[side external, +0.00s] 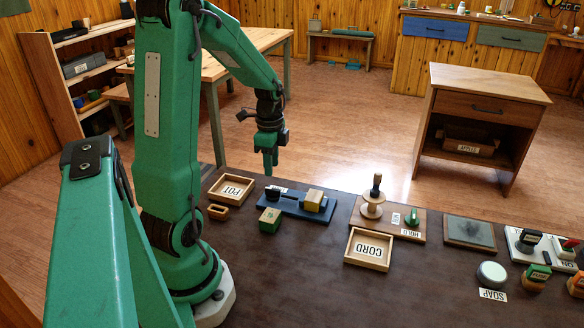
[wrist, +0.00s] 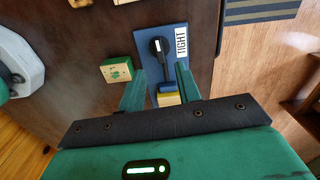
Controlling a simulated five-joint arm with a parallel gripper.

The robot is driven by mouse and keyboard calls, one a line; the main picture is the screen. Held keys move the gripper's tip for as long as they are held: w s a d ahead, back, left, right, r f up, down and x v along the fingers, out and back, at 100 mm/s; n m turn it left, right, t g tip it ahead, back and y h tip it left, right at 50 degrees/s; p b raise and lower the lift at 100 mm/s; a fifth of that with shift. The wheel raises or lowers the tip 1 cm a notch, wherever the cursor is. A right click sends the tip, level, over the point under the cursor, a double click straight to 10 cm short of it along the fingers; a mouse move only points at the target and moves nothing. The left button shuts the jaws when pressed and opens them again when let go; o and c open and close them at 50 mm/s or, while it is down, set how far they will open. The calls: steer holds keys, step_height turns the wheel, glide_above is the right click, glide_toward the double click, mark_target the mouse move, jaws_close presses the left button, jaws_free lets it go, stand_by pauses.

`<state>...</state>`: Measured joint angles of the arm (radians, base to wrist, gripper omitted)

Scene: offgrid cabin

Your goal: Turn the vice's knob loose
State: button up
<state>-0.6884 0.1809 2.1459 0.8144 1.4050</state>
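The vice is a blue base (side external: 292,208) on the dark bench with a black knob (side external: 272,194) at its left end and a pale wooden block (side external: 313,199) toward its right. In the wrist view the knob (wrist: 160,46) is black with a white line, beside a white TIGHT label (wrist: 181,42). A yellow and blue part (wrist: 168,97) shows between my fingers, partly hidden by my gripper. My gripper (side external: 270,172) points down above the bench, near the knob and apart from it. In the wrist view its fingers (wrist: 160,85) are spread with nothing held.
A green-marked wooden block (side external: 270,217) stands just in front of the vice. A POT tray (side external: 231,176) and a small wooden ring (side external: 218,212) lie left. The front bench middle is clear.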

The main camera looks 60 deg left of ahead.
mark_target(273, 189)
steer(key=shift+f, duration=0.15)
steer(key=shift+f, duration=3.75)
jaws_close()
